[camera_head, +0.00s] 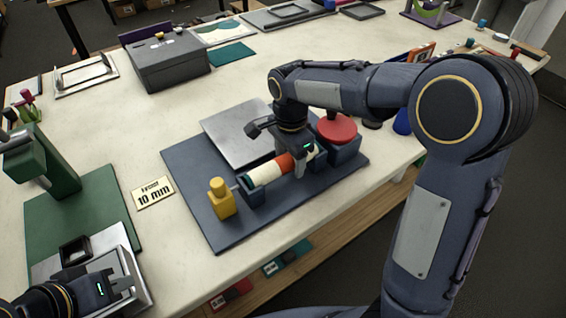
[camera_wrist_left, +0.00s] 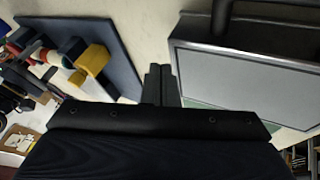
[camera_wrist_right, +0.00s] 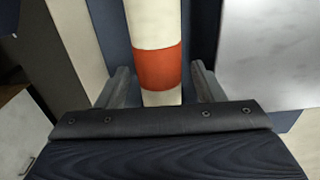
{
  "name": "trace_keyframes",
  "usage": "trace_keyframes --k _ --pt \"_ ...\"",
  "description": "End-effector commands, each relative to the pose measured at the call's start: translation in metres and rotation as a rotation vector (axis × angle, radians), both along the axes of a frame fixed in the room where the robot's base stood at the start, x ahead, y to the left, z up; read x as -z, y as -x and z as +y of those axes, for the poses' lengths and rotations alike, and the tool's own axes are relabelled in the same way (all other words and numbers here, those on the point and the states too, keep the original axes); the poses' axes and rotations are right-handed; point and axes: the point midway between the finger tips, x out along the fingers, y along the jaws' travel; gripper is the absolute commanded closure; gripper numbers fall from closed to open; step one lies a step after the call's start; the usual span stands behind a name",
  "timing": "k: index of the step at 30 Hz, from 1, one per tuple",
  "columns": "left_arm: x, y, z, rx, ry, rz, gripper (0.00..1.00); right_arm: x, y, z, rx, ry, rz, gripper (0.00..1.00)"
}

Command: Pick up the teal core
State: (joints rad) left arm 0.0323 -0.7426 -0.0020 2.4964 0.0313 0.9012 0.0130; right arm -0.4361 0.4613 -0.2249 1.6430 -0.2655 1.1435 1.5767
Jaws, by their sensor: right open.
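No teal core can be made out for certain. A small teal-blue piece (camera_head: 483,23) stands at the far right back of the table, too small to identify. A cream roller with an orange-red band (camera_head: 268,174) lies across dark blue supports on a dark blue base. My right gripper (camera_head: 301,165) is over the roller. In the right wrist view its open fingers (camera_wrist_right: 162,90) stand either side of the roller (camera_wrist_right: 155,68), with gaps. My left gripper (camera_head: 122,284) is at the lower left above a grey tray; its fingers (camera_wrist_left: 160,84) are together and empty.
The blue base (camera_head: 215,222) carries a yellow block (camera_head: 221,199), a steel plate (camera_head: 238,132) and a red knob (camera_head: 337,127). A green press (camera_head: 45,165) stands at the left. A dark grey box (camera_head: 172,63) and teal mat (camera_head: 232,54) lie behind. The table between them is clear.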

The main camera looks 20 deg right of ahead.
Motion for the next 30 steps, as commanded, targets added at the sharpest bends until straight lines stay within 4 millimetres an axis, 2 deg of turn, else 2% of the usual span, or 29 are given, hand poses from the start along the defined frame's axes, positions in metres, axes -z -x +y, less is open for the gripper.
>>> trace_keyframes --k 5,17,25,30 --pt "0.0 0.0 0.0 0.0 0.0 0.0 1.0 0.0 0.0 0.0 0.0 0.0 0.0 0.38" --pt "0.0 0.0 0.0 0.0 0.0 0.0 1.0 0.0 0.0 0.0 -0.001 0.0 -0.001 0.91" --pt "0.0 0.0 0.0 0.0 0.0 0.0 1.0 -0.006 -0.001 0.0 -0.001 -0.001 -0.004 0.92" --pt "0.0 0.0 0.0 0.0 0.0 0.0 1.0 -0.034 -0.001 0.001 -0.002 -0.002 -0.007 0.92"
